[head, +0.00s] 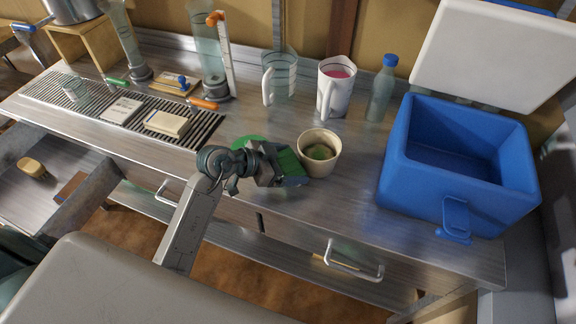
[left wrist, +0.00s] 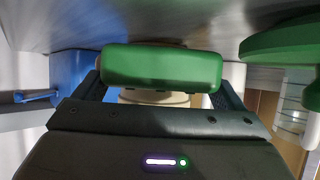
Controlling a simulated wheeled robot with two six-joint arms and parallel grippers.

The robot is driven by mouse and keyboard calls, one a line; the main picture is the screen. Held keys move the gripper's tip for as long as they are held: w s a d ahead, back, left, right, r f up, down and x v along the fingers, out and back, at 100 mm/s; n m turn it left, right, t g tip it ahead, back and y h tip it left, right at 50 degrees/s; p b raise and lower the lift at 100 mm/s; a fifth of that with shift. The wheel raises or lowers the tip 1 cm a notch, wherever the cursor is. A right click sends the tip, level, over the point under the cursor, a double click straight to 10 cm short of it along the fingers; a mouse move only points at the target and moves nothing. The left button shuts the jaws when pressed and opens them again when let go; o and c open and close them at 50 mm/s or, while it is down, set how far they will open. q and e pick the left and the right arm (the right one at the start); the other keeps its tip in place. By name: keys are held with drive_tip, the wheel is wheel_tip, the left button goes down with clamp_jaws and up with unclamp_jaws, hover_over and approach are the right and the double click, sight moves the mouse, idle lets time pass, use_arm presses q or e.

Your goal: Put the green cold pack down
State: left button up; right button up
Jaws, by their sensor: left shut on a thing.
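The green cold pack (left wrist: 162,68) is between the fingers of my left gripper (left wrist: 160,88) in the left wrist view. In the head view my left gripper (head: 283,165) is shut on the cold pack (head: 290,161), just left of a cream cup, over the front part of the metal worktop. The gripper hides part of the pack. I cannot tell whether the pack touches the worktop. My right gripper is not in view.
The cream cup (head: 329,142) holds something green. A green disc (head: 247,142) lies behind my gripper. An open blue cooler (head: 402,172) stands at right. A white jug (head: 334,95), glass jug (head: 284,78) and bottle (head: 382,88) stand behind. Clear worktop lies between cup and cooler.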

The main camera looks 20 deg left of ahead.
use_arm(q)
drive_tip(key=shift+s+f, duration=0.1)
drive_tip(key=shift+f, duration=0.55)
drive_tip(key=shift+s, duration=0.1)
drive_tip(key=o, duration=0.8)
